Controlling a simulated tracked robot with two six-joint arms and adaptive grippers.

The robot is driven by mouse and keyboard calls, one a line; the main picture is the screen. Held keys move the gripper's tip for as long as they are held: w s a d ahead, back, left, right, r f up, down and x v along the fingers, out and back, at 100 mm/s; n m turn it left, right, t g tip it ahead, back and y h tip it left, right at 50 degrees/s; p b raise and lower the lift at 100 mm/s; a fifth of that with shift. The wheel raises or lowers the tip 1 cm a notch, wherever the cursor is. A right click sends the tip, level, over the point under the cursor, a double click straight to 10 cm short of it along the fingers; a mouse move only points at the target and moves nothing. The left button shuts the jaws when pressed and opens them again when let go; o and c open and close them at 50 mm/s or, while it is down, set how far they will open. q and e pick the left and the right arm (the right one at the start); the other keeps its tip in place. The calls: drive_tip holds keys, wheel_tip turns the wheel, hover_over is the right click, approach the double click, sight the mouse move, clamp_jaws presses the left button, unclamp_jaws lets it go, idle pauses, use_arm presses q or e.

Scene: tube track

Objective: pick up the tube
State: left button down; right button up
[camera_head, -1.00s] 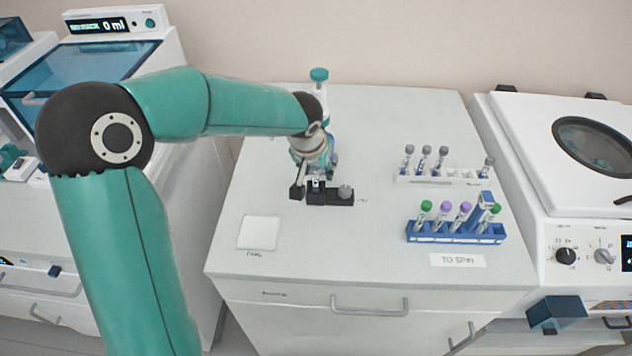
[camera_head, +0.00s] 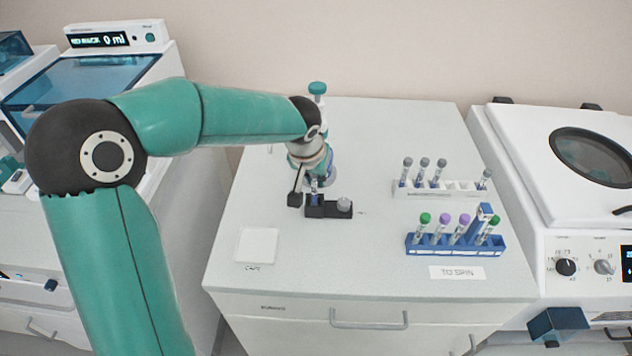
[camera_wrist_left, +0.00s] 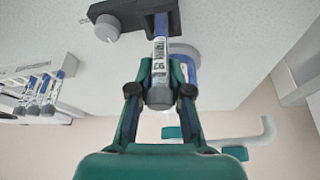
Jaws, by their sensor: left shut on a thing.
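My left gripper (camera_head: 315,192) is shut on a tube (camera_wrist_left: 160,68) at a small black holder (camera_head: 328,210). In the left wrist view the tube has a white printed label, a blue part and a grey cap, and stands between the two fingers (camera_wrist_left: 161,40). The black holder (camera_wrist_left: 128,14) shows there at the top, with a grey knob (camera_wrist_left: 107,28). My right gripper is not in view.
A blue rack (camera_head: 455,250) with green- and purple-capped tubes stands right, behind a "TO SPIN" label (camera_head: 457,273). A white rack (camera_head: 455,190) with grey-capped tubes is behind it. A white square (camera_head: 257,246) lies front left. The centrifuge (camera_head: 590,240) stands right.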

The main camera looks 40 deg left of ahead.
use_arm(q)
wheel_tip(320, 180, up, 18)
drive_tip(key=shift+r+p, duration=0.2)
drive_tip(key=shift+p, duration=0.1)
drive_tip(key=shift+d, duration=0.1)
